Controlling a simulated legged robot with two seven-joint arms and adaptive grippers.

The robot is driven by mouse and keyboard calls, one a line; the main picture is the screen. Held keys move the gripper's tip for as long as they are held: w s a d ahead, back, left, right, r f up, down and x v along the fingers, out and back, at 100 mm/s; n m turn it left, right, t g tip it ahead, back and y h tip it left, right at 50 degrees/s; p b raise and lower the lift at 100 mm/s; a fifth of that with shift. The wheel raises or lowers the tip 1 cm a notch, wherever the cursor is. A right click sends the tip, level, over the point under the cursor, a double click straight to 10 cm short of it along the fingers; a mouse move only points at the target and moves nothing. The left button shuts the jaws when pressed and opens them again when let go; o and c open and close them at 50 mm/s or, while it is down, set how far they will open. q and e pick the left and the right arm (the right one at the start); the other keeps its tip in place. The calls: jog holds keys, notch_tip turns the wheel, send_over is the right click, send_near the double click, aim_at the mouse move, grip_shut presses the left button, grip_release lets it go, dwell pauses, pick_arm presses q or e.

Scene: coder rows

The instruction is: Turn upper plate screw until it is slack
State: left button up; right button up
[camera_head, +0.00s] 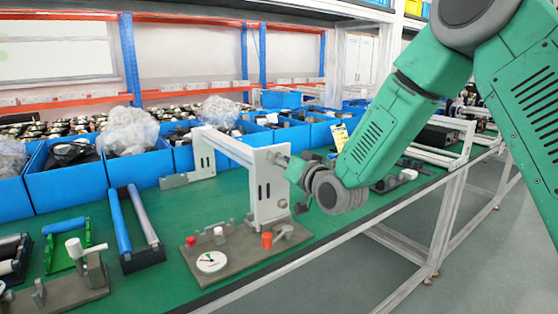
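A white and grey fixture (267,190) stands on a brown base plate (233,262) near the table's front edge. Its long white upper plate (232,148) runs back to a second upright at the left. My green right arm comes in from the upper right, and its grey wrist hangs right of the fixture. My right gripper (290,162) is at the right end of the upper plate, where it seems to meet the upper plate screw. The screw is too small and covered to make out, and the fingers are not clear. My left gripper is out of view.
On the base plate are a round dial (211,262), a red knob (190,241) and an orange knob (267,240). A black tray with blue and grey rollers (135,228) lies to the left. Blue bins (62,181) line the back. Floor shows right of the green table.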

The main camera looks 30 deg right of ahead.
jog(key=shift+d+f, duration=0.1)
jog(key=shift+d, duration=0.1)
grip_shut()
jog(key=n, duration=0.4)
jog(key=n+b, duration=0.1)
jog(key=n, duration=0.2)
jog(key=shift+a+n, duration=0.2)
jog(key=shift+n, duration=0.2)
grip_release()
jog(key=shift+s, duration=0.1)
